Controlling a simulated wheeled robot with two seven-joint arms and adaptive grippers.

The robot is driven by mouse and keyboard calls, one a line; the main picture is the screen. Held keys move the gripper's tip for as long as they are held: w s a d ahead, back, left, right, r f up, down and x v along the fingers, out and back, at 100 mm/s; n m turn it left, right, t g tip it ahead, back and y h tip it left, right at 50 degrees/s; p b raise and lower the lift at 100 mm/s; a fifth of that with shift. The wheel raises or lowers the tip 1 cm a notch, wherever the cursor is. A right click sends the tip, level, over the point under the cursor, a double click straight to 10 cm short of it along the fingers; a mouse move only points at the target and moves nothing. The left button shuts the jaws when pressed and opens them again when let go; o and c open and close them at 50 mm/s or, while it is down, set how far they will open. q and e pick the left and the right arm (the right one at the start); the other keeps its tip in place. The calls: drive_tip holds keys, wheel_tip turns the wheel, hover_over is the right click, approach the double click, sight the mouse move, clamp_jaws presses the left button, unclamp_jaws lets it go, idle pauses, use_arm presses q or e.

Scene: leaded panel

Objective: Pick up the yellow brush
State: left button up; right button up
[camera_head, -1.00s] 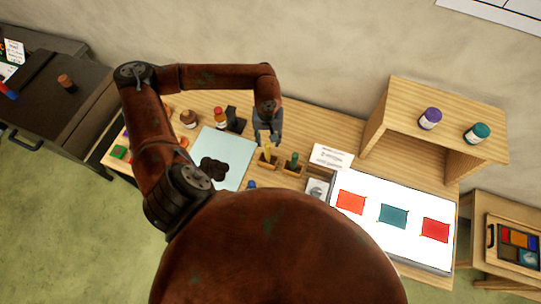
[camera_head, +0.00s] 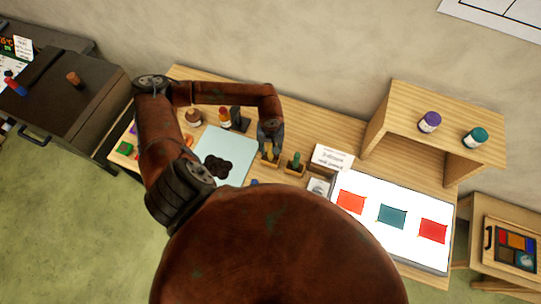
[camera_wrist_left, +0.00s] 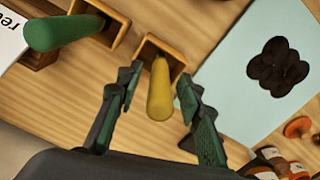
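The yellow brush (camera_wrist_left: 160,92) stands handle-up in a small wooden holder (camera_wrist_left: 176,58) in the left wrist view. My left gripper (camera_wrist_left: 158,95) is open, with one finger on each side of the yellow handle and a gap visible on both sides. In the head view my left gripper (camera_head: 270,140) is over the table at the yellow brush (camera_head: 269,150), partly covering it. A green brush (camera_wrist_left: 62,31) stands in its own wooden holder (camera_wrist_left: 112,22) beside it, also seen in the head view (camera_head: 296,161). My right gripper is not seen.
A pale blue sheet (camera_head: 237,146) with a dark blot (camera_head: 217,166) lies left of the holders. Bottles (camera_head: 194,117) stand behind it. A white card (camera_head: 331,158) stands close right of the green brush. A lit white panel (camera_head: 369,220) with coloured pieces lies further right.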

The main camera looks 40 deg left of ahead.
use_arm(q)
clamp_jaws()
drive_tip(key=shift+r, duration=0.15)
idle(0.4)
